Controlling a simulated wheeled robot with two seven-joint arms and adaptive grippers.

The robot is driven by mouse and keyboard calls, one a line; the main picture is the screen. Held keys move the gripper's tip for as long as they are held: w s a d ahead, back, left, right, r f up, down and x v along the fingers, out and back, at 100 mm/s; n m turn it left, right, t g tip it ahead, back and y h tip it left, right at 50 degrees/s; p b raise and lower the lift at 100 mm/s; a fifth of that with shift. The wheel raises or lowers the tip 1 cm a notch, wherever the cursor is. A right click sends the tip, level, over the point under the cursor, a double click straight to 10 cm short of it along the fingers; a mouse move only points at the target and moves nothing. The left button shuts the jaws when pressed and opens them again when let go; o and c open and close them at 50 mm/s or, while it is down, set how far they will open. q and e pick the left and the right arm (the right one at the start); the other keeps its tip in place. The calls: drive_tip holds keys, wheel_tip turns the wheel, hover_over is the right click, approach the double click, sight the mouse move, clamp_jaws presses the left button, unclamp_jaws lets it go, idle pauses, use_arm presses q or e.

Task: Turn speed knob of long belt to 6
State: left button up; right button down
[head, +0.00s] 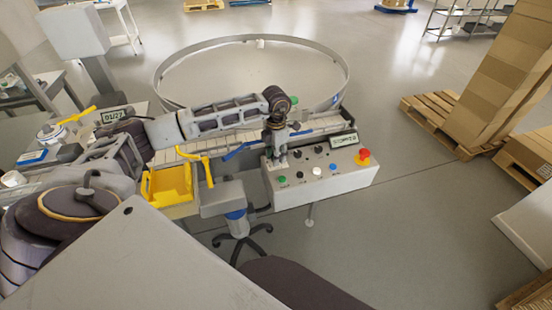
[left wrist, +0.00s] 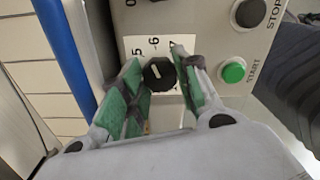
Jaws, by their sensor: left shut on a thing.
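The speed knob (left wrist: 158,75) is black and many-sided, with a short white mark on its face. It sits on a white scale plate showing 5, 6 and 7; the mark's exact reading is hard to tell. My left gripper (left wrist: 163,88) has its green-padded fingers on both sides of the knob and is shut on it. In the head view my left gripper (head: 278,158) points down at the left part of the grey control box (head: 340,181) and hides the knob. My right gripper is not in view.
The wrist view shows a green START button (left wrist: 233,71) and a dark STOP button (left wrist: 249,13) right of the knob. The control box also has a red emergency button (head: 363,156) and a display (head: 344,140). A yellow bin (head: 168,184) stands left of the box. A round conveyor (head: 157,82) lies behind.

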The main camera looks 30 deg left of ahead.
use_arm(q)
drive_tip(key=shift+f+m+b, duration=0.1)
drive_tip(key=shift+m+b, duration=0.25)
drive_tip(key=shift+m, duration=0.55)
drive_tip(key=shift+m+b, duration=0.3)
drive_tip(key=shift+m, duration=0.1)
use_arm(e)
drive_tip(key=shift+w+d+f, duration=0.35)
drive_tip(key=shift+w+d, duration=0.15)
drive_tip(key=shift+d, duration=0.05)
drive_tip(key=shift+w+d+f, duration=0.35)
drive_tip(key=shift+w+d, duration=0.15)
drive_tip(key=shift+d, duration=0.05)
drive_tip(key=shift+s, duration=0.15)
